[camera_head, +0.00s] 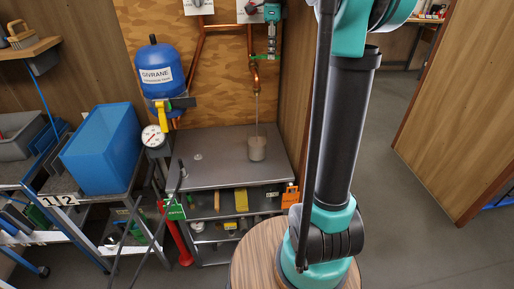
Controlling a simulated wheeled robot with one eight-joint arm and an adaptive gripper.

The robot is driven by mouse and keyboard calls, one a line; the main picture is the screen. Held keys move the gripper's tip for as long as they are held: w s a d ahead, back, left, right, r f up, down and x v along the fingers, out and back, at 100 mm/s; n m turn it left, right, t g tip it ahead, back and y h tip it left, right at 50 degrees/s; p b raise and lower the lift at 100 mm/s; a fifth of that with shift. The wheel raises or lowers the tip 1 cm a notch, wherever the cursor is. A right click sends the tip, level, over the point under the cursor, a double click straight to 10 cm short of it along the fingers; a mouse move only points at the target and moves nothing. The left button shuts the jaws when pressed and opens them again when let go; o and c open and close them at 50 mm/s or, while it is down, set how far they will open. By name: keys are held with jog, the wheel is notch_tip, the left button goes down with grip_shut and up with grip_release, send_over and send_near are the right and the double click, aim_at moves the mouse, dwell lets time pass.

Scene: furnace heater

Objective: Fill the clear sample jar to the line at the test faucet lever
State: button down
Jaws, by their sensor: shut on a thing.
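The sample jar (257,148) stands upright on the grey metal bench top (218,143), under the copper test faucet (255,72). A thin stream of water runs from the spout down into the jar. The jar looks grey and cloudy, and its line and water level are too small to make out. My gripper (271,55), below a teal wrist, points down beside the faucet. It is shut at the faucet lever, which is small and largely hidden by the fingers.
A blue pressure tank (160,68) with a gauge (153,136) and yellow handle stands left of the jar. A blue bin (103,150) sits further left. Shelves under the bench hold small items.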

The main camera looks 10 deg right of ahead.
jog(key=shift+w+d+n, duration=0.1)
jog(key=shift+w+n, duration=0.5)
jog(key=shift+n, duration=0.4)
jog(key=shift+w+n, duration=0.5)
jog(key=shift+n, duration=0.4)
jog(key=c, duration=1.4)
grip_release()
jog(key=shift+o, duration=0.2)
notch_tip(320, 180, up, 6)
